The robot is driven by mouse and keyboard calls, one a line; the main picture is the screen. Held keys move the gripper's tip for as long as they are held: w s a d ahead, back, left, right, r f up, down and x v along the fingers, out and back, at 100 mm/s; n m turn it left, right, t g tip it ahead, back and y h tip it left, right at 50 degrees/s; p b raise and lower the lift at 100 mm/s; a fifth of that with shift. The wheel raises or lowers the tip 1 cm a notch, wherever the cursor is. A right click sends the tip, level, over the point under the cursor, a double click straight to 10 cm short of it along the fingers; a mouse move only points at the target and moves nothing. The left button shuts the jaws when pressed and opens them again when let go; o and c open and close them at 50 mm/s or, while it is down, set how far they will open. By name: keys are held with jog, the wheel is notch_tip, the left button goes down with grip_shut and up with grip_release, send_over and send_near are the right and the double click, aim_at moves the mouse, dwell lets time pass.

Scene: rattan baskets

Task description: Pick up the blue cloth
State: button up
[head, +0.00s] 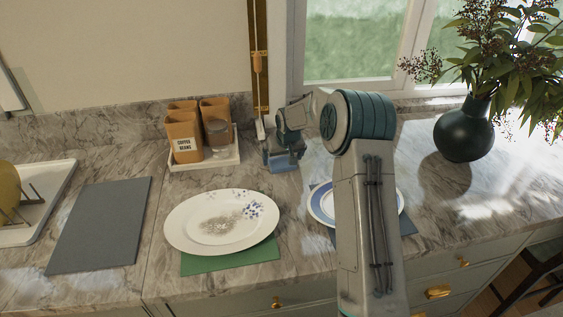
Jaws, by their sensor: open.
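My gripper (283,152) is open and hangs low over the back of the counter, right of the tray with the orange canisters. A small blue patch (284,166) shows right at its fingertips; I cannot tell whether it is cloth or part of the gripper, nor whether they touch. A dark blue-grey cloth (402,228) lies under the blue-rimmed plate (322,205) at the right, mostly hidden by the plate and my arm. A flat grey-blue cloth or mat (100,225) lies bare on the left of the counter.
A white patterned plate (185,225) sits on a green cloth (230,257) at the front middle. A white tray (205,162) holds orange canisters (183,135) and a glass. A dark vase (464,132) with branches stands at the right. A rack (35,200) is far left.

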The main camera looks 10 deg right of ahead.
jog(key=shift+x, duration=1)
jog(key=c, duration=0.9)
jog(key=shift+r, duration=0.1)
jog(key=shift+r, duration=0.4)
jog(key=r, duration=0.1)
jog(key=r+b, duration=0.1)
jog(key=r, duration=0.1)
jog(key=shift+w+d+r, duration=0.15)
jog(key=shift+d+r, duration=0.1)
jog(key=shift+d, duration=0.15)
jog(key=w+d+r+b, duration=0.1)
jog(key=w+d+r, duration=0.2)
jog(key=d+r, duration=0.3)
jog(key=d, duration=0.4)
jog(key=shift+w+r+b, duration=0.2)
jog(key=shift+r+b, duration=0.15)
jog(key=shift+b, duration=0.05)
jog(key=shift+d, duration=0.1)
